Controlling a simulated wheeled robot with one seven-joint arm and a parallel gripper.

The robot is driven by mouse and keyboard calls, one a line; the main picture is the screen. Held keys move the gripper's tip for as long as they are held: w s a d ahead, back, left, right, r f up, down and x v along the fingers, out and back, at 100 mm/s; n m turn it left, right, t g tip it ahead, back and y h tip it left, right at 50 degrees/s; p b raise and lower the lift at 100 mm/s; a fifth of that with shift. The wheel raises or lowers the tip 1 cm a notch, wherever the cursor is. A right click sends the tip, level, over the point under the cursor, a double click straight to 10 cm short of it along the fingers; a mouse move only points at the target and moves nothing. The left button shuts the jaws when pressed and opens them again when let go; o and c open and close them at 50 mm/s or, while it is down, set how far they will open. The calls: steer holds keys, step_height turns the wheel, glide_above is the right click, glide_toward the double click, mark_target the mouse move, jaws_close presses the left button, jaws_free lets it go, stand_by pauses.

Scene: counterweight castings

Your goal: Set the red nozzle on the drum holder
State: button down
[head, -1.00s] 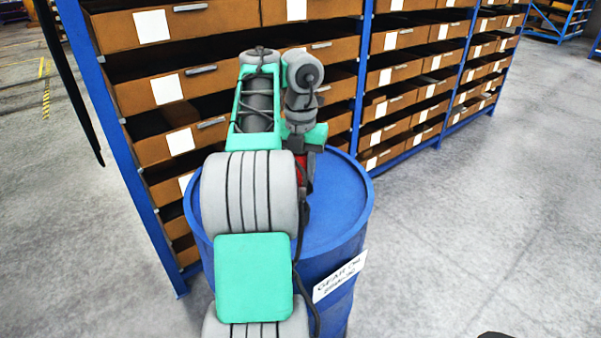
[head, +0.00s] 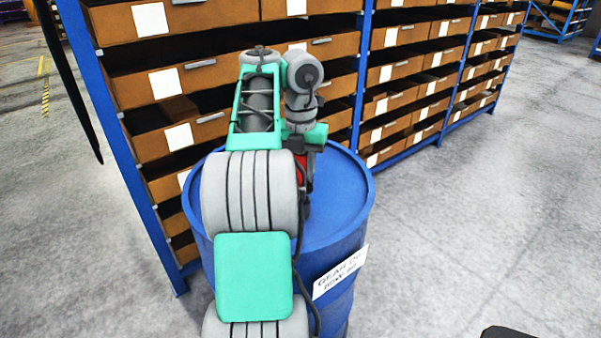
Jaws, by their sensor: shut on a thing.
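A blue drum (head: 343,205) stands upright in front of my arm, with a white label reading gear oil on its side. The red nozzle (head: 301,172) shows only as a small red patch above the drum top, mostly hidden by my arm. My gripper (head: 306,180) is over the drum top, shut on the red nozzle; its fingertips are largely hidden behind my arm links. I cannot tell whether the nozzle touches the drum. No separate holder can be made out on the drum top.
A blue-framed shelf rack (head: 362,85) with brown bins (head: 175,85) stands close behind the drum. Open concrete floor (head: 480,220) lies to the right. A dark object shows at the bottom right edge.

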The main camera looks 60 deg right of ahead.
mark_target(300, 161)
steer(key=shift+f+b, duration=2.05)
steer(key=shift+f, duration=0.1)
steer(key=c, duration=0.9)
jaws_free()
step_height(300, 161, up, 8)
steer(key=p, duration=0.7)
steer(key=shift+f, duration=0.1)
